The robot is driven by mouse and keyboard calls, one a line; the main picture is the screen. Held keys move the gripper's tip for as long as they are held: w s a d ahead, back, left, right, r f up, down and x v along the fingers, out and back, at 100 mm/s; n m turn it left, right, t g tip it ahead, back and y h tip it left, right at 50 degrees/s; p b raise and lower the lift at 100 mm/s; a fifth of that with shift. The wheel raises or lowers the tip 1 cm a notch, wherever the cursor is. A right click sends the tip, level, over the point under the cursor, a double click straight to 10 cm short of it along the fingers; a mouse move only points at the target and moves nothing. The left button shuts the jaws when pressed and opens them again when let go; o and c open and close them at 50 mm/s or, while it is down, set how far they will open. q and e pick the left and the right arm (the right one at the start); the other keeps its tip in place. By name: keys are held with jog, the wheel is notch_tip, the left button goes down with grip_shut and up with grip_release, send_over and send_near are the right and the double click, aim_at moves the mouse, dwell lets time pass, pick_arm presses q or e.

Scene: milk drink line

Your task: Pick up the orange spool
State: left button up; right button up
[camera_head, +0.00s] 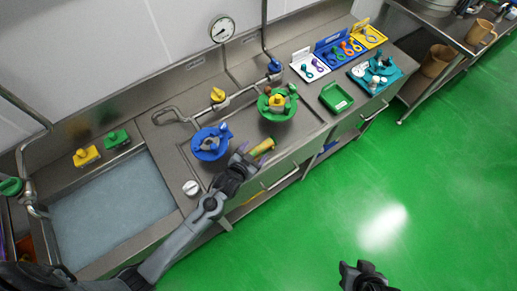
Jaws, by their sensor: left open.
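My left gripper (246,156) is open above the front edge of the steel counter. A small orange-and-yellow-green piece (264,146) is right at its fingertips. It may be the orange spool, but it is too small to tell. I cannot tell whether the fingers touch it. My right gripper (362,274) is low at the bottom edge, over the green floor, far from the counter. Its jaws are too dark and small to read.
A blue bowl (203,154) and a green bowl (266,112) with parts stand near the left gripper. A green tray (337,97), a teal tray (394,72) and coloured boards are farther right. A water-filled sink (110,210) is at left. The floor is clear.

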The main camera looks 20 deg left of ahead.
pick_arm(q)
jog(key=shift+w+f, duration=0.35)
jog(key=shift+w, duration=0.2)
jog(key=shift+f, duration=0.1)
grip_shut()
